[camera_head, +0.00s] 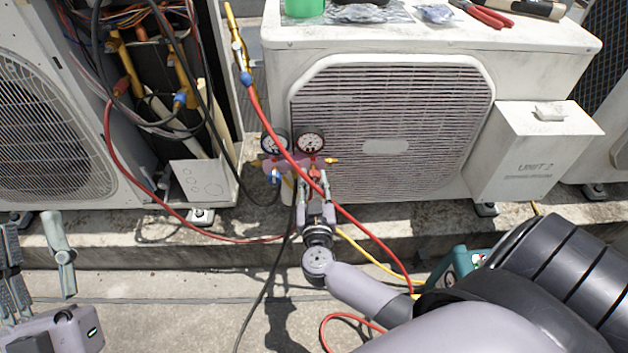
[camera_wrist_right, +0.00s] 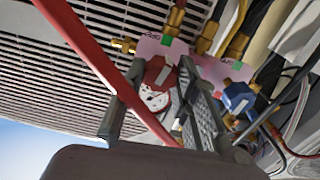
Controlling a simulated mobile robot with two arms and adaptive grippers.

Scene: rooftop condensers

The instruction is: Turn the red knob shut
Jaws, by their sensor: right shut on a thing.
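The red knob (camera_head: 315,172) is on a pink gauge manifold (camera_head: 271,164) in front of the white condenser's grille. My right gripper (camera_head: 315,186) reaches up from below and is shut on the red knob. The fingers hide part of the knob in the head view. My left gripper (camera_head: 38,262) is at the lower left, with its fingers apart and empty, away from the manifold.
A blue knob (camera_wrist_right: 238,97) sits beside the red one on the manifold. Two gauges (camera_head: 310,143) stand above. A red hose (camera_head: 350,217) crosses close to my right gripper. An open unit with wiring (camera_head: 150,60) is at left; a grey-white box (camera_head: 533,150) is at right.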

